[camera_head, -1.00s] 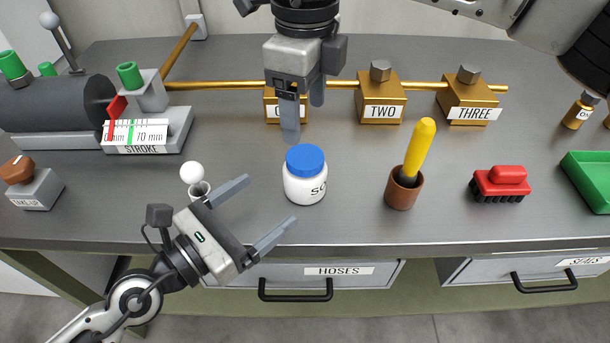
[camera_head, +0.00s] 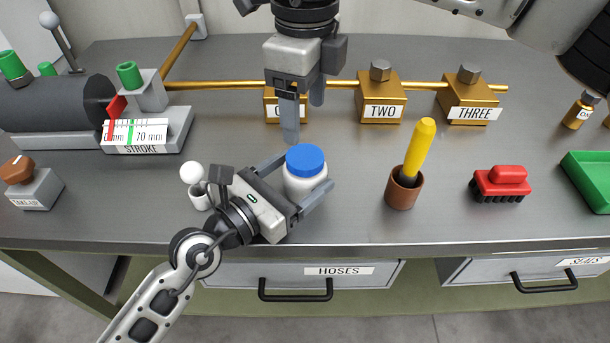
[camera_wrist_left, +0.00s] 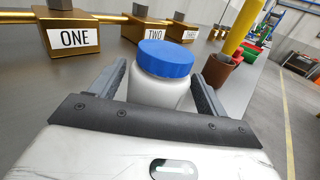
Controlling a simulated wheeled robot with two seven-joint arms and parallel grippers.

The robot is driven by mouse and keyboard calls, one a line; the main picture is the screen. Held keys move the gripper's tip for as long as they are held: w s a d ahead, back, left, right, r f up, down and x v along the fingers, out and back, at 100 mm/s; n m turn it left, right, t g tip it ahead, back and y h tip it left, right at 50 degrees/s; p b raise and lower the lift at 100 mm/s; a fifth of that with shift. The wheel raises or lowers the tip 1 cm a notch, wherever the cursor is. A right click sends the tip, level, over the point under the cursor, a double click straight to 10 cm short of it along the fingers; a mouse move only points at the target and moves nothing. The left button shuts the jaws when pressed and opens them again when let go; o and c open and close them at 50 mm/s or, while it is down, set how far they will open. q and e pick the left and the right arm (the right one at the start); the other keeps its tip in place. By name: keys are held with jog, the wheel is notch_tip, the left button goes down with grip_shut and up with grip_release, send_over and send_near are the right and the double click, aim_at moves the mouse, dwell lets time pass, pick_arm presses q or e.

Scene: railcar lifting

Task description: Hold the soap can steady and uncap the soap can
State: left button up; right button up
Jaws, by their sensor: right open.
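The soap can (camera_head: 303,184) is a white jar standing upright on the bench, with its blue cap (camera_head: 305,159) on. My left gripper (camera_head: 307,172) reaches in low from the left, open, with one finger on each side of the can. In the left wrist view the can (camera_wrist_left: 158,93) sits between the two fingers (camera_wrist_left: 160,88), with narrow gaps seeming to show beside it. The can's label is hidden in the head view. My right gripper (camera_head: 303,115) hangs open and empty, pointing down, behind and above the can.
A brown cup (camera_head: 404,192) with a yellow-handled tool stands right of the can, and a red brush (camera_head: 499,183) lies farther right. A small cup with a white ball (camera_head: 192,173) stands close to my left wrist. Brass blocks line a pipe behind.

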aim_at(305, 156)
pick_arm(q)
grip_shut()
pick_arm(e)
jog(key=m, duration=0.4)
jog(key=shift+f, duration=0.25)
jog(key=shift+m, duration=0.3)
notch_tip(305, 156, down, 8)
jog(key=shift+r, duration=0.25)
jog(key=shift+c, duration=0.3)
jog(key=c, duration=0.9)
jog(key=n, duration=0.2)
jog(key=shift+n, duration=0.4)
jog(key=shift+r, duration=0.2)
